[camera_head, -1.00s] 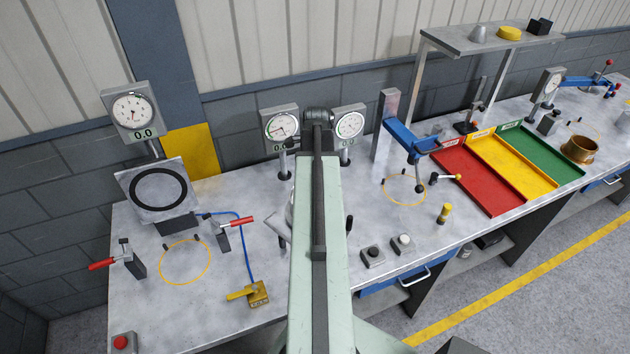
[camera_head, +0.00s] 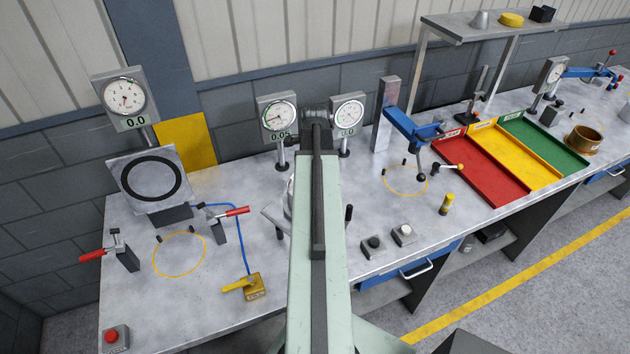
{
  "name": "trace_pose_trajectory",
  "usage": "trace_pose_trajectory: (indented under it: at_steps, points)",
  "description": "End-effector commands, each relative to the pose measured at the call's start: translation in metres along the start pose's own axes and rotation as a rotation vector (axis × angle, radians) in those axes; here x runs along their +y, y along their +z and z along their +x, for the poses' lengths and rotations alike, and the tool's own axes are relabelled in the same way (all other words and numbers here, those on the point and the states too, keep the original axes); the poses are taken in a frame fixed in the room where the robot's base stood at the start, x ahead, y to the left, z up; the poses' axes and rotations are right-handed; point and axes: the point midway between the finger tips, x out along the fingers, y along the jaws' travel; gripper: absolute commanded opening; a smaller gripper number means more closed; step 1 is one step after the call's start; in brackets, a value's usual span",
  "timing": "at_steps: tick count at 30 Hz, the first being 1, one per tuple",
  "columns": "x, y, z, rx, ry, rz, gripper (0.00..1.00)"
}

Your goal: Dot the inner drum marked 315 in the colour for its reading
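No number 315 is readable on any drum. A brass-coloured ring or drum (camera_head: 583,138) stands at the far right of the bench. A pale metal part (camera_head: 272,214) shows at the left edge of my arm, mostly hidden behind it. A dial gauge (camera_head: 278,116) left of the arm seems to read 0.05. A second dial (camera_head: 348,114) is just right of the arm, its digits unclear.
Red (camera_head: 478,176), yellow (camera_head: 520,163) and green (camera_head: 548,148) trays lie at the right. A blue-armed stand (camera_head: 408,128) overhangs an orange ring mark (camera_head: 405,181). Red-handled clamps (camera_head: 124,255) flank another ring mark (camera_head: 179,254) at left. Two button boxes (camera_head: 373,246) sit near the front edge.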

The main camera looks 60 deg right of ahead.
Motion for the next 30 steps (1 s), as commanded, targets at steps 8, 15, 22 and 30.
trace_pose_trajectory:
  at_steps: [8,15,22,30]
  points:
    - [0.0001,-0.0005,0.0024,0.0,0.0,0.001,0.0]
    - [0.0001,-0.0008,0.0053,0.0,0.0,0.001,0.0]
    - [0.0002,-0.0011,0.0081,0.0,0.0,0.002,0.0]
    - [0.0002,-0.0014,0.0089,0.0,0.0,0.002,0.0]
